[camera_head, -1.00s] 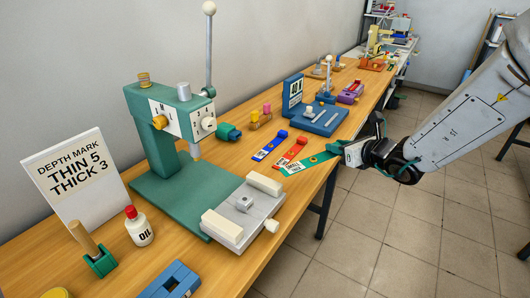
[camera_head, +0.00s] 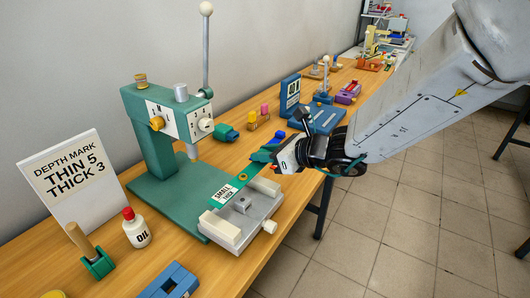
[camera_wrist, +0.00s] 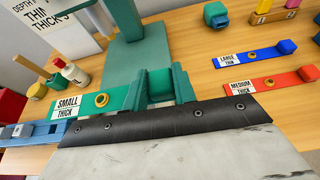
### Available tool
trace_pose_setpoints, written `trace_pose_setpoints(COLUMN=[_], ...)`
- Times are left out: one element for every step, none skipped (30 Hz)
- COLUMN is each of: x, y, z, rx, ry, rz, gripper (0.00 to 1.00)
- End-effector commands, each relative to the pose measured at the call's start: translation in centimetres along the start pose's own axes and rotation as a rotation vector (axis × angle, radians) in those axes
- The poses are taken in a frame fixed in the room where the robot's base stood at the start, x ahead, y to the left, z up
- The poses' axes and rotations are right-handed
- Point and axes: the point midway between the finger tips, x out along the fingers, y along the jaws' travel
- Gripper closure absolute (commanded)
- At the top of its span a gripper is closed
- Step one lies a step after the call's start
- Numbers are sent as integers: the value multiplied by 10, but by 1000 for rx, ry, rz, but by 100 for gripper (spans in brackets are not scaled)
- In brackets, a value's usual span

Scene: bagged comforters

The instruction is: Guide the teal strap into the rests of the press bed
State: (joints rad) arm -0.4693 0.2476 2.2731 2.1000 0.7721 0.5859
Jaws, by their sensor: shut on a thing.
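The teal strap (camera_head: 243,177), with a white "SMALL THICK" label and a brass eyelet, extends left from my gripper (camera_head: 277,156). My gripper is shut on its right end. In the wrist view the strap (camera_wrist: 122,99) runs left from the jaws, label outermost. The grey press bed (camera_head: 256,222) has two cream rests, a near-left one (camera_head: 221,228) and a far-right one (camera_head: 266,187). In the head view the strap appears just behind the bed, its label end near the green base; its height is unclear. I cannot make out the bed in the wrist view.
The green press (camera_head: 158,150) with its lever stands behind the bed. An oil bottle (camera_head: 136,230), a green holder (camera_head: 98,264) and a blue block (camera_head: 170,282) are left and front. A blue strap (camera_wrist: 255,55) and red strap (camera_wrist: 270,80) lie right.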

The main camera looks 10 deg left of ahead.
Motion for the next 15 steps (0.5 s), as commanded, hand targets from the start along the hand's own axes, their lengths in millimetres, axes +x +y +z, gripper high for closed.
trace_pose_setpoints(x=[0, 1, 2, 3, 4, 6, 7, 8, 9, 10, 11, 13, 14, 15, 16], y=[0, 0, 0, 0, 0, 0, 0, 0, 0, 0, 0, 0, 0, -1, -1], z=[-2, -4, -7, -9, -12, -15, -18, -21, -24, -27, -30, -33, -35, -37, -40], rx=[4, 4, 5, 5, 5, 5, 6, 5, 5, 6, 5, 4, 5, 5, 5], ry=[0, 1, 1, 1, 1, 1, 1, 1, 1, 1, 1, 1, 1, 0, -1], rz=[-1, 0, 0, 0, 0, 1, 1, 1, -1, -1, 0, 0, 0, 0, 0], gripper=[95, 95, 95, 95, 95, 95, 95, 95, 95, 95, 95, 95, 95, 95, 95])
